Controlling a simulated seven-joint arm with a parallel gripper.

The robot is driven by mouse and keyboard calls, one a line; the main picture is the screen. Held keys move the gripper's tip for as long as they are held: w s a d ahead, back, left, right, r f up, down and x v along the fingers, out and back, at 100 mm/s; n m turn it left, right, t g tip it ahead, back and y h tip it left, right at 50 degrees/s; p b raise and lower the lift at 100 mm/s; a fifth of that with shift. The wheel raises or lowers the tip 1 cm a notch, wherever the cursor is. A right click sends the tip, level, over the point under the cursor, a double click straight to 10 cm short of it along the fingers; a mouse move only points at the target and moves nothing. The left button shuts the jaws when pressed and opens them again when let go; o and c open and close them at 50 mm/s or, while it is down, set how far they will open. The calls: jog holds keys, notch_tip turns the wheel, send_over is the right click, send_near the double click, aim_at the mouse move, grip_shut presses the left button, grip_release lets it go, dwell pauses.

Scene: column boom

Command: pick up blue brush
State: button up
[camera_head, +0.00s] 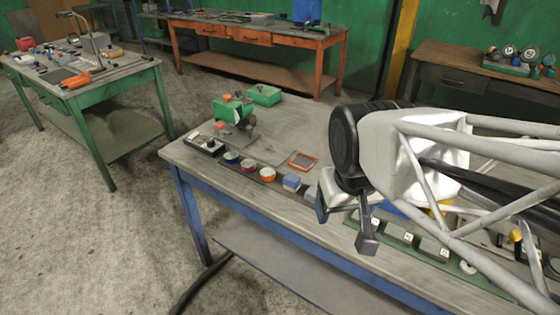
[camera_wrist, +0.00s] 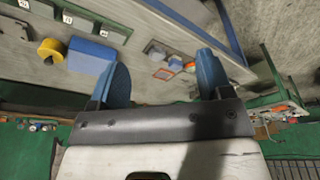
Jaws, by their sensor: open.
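I cannot make out a thing that is clearly a blue brush. A blue block (camera_head: 292,182) sits in the row of small items along the table's front edge. A larger blue block (camera_wrist: 90,56) lies on the table in the wrist view, beside a yellow roll. My gripper (camera_head: 345,226) is open and empty above the table's front edge, just right of the small blue block. In the wrist view its two blue-padded fingers (camera_wrist: 163,76) stand wide apart with nothing between them. My arm hides part of the table's right side in the head view.
A green rail (camera_head: 395,235) runs along the front right. The yellow roll (camera_wrist: 51,50) lies near it.

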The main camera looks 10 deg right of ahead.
jog(key=w+f+n+g, duration=0.1)
jog(key=w+f+n, duration=0.1)
jog(key=w, duration=0.7)
jog(key=w+f+n, duration=0.2)
jog(key=w, duration=0.7)
jog(key=n+g, duration=0.2)
jog(key=n, duration=0.3)
send_over(292, 177)
notch_tip(292, 177, down, 13)
jog(key=shift+a+r, duration=0.15)
jog(key=shift+r, duration=0.05)
jog(key=shift+w+f, duration=0.15)
jog(key=shift+f, duration=0.1)
jog(key=shift+f, duration=0.1)
jog(key=shift+f, duration=1.2)
jog(key=shift+f, duration=0.1)
jog(key=shift+f, duration=2.5)
